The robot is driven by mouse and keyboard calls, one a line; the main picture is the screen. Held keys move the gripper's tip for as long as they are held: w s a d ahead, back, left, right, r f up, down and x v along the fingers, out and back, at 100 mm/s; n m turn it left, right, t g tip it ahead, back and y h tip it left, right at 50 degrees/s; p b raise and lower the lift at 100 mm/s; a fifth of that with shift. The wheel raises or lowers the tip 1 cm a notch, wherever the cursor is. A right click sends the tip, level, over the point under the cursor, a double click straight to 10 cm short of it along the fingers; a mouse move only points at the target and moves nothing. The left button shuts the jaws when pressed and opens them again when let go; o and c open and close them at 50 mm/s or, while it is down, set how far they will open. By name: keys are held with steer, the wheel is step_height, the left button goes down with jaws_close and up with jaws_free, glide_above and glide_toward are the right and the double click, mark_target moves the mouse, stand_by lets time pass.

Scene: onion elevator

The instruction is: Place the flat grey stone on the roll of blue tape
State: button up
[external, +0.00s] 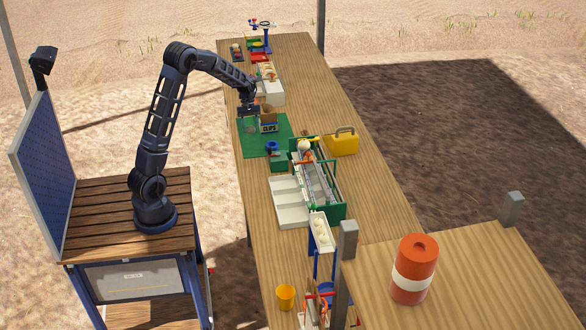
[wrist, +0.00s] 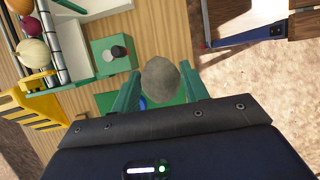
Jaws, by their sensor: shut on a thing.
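The flat grey stone (wrist: 161,79) is a rounded grey-brown piece between the green fingers of my gripper in the wrist view. My gripper (wrist: 160,83) is shut on it. In the external view my gripper (external: 249,109) hangs above the far part of the green mat (external: 250,147), and the stone cannot be made out there. The roll of blue tape (external: 272,146) lies on the mat near its front right edge, nearer the camera than my gripper. In the wrist view a bit of blue (wrist: 143,101), likely the tape, shows below the stone, mostly hidden.
A cardboard box (external: 268,119) with a label stands on the mat beside my gripper. A yellow case (external: 342,142) and a conveyor frame (external: 318,185) stand to the right.

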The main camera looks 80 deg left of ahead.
steer(key=shift+w+a+r, duration=0.15)
steer(key=shift+r, duration=0.25)
step_height(320, 180, up, 4)
steer(key=f, duration=0.1)
glide_above(272, 146)
steer(key=a, duration=0.2)
step_height(272, 146, down, 19)
steer(key=shift+w+d+f, duration=0.1)
steer(key=shift+w+f, duration=0.05)
steer(key=shift+f, duration=0.1)
steer(key=o, duration=1.1)
steer(key=shift+o, duration=0.2)
steer(key=v, duration=1.2)
